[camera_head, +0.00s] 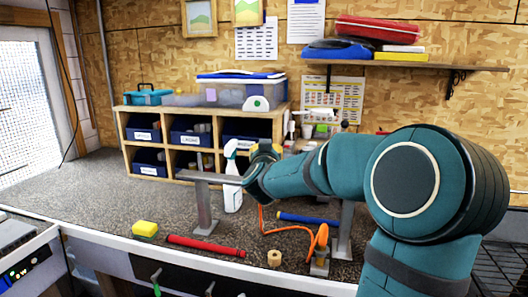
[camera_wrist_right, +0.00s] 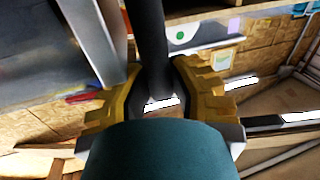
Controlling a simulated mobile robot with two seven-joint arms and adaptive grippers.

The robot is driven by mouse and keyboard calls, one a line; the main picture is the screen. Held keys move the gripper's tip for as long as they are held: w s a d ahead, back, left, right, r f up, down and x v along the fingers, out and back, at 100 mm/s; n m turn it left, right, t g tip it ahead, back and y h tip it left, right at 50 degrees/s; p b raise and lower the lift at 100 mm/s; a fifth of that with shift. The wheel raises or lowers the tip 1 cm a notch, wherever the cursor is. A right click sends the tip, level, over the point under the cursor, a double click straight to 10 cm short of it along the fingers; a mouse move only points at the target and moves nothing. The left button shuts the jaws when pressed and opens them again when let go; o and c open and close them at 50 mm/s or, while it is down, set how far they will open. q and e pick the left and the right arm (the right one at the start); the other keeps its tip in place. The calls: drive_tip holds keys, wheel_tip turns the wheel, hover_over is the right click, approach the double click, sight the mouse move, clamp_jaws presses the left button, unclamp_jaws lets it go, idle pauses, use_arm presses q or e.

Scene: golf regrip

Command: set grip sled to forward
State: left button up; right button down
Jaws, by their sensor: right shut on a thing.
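My right gripper (camera_head: 262,154) reaches to the raised grey metal rail (camera_head: 205,178) on the bench. My forearm and wrist hide much of the rail's middle. In the right wrist view, the yellow-padded fingers of my right gripper (camera_wrist_right: 158,88) are shut on a dark upright rod (camera_wrist_right: 150,40). The rod appears to be the grip sled's handle, but the sled's body and its position along the rail are hidden. The grey metal rail (camera_wrist_right: 92,40) also shows beside the rod there. My left gripper is not in view.
A white spray bottle (camera_head: 232,185) stands behind the rail. On the bench lie a yellow sponge (camera_head: 145,229), a red grip (camera_head: 205,246), a blue grip (camera_head: 308,218), a tape roll (camera_head: 274,257) and an orange hose (camera_head: 286,228). A bin shelf (camera_head: 195,113) stands behind.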

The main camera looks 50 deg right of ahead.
drive_tip(key=c, duration=0.8)
unclamp_jaws()
drive_tip(key=shift+c, duration=0.2)
drive_tip(key=v, duration=1.2)
